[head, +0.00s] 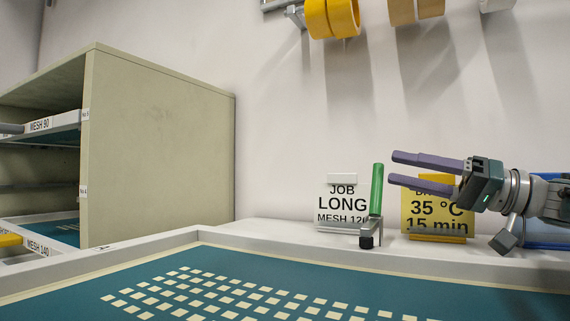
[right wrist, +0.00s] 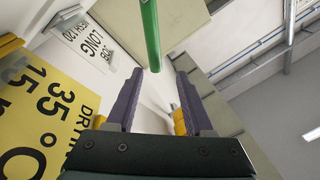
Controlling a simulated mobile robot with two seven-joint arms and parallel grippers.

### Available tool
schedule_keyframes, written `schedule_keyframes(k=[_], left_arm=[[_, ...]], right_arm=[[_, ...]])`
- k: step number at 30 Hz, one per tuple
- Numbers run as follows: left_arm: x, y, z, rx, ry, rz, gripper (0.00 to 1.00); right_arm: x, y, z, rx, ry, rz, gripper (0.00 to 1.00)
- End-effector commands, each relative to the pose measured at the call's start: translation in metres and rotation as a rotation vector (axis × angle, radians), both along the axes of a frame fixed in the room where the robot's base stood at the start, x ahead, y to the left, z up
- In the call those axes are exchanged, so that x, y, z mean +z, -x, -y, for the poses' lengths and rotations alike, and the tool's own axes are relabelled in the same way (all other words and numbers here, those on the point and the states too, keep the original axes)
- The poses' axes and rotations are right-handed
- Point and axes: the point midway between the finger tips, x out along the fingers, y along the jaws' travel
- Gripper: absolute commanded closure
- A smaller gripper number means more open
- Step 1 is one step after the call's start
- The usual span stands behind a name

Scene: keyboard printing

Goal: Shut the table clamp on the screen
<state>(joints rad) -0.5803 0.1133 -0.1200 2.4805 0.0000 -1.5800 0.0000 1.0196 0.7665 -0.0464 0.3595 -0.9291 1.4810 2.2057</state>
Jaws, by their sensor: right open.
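The table clamp has a green handle (head: 376,188) that stands nearly upright above its dark metal base (head: 367,240) at the back edge of the screen. The screen (head: 90,268) has a pale frame around teal mesh with rows of light squares. My right gripper (head: 391,168) is open, with purple fingers pointing left, just right of the handle's upper part. In the right wrist view the green handle (right wrist: 150,35) shows ahead of the open, empty fingers (right wrist: 160,82). Contact is not visible. My left gripper is not in view.
A white "JOB LONG" card (head: 342,203) stands behind the clamp, left of it. A yellow "35 °C 15 min" card (head: 436,214) stands behind my right gripper. A beige rack (head: 160,145) with screens fills the left. Yellow tape rolls (head: 331,18) hang above.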

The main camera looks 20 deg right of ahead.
Motion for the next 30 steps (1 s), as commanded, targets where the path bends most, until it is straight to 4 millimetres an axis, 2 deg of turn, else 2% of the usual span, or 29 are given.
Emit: schedule_keyframes(k=[1, 6, 12, 30], left_arm=[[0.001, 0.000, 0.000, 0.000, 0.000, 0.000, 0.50], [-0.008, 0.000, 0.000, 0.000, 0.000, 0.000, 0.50], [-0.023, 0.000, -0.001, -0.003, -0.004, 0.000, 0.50], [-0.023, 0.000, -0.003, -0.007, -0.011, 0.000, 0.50]], right_arm=[[0.000, 0.009, 0.010, -0.005, 0.002, -0.002, 0.47], [-0.003, 0.036, 0.037, -0.004, 0.002, 0.001, 0.47], [-0.003, 0.056, 0.055, -0.002, 0.001, 0.003, 0.47], [0.000, 0.060, 0.058, 0.000, -0.001, 0.001, 0.47]])
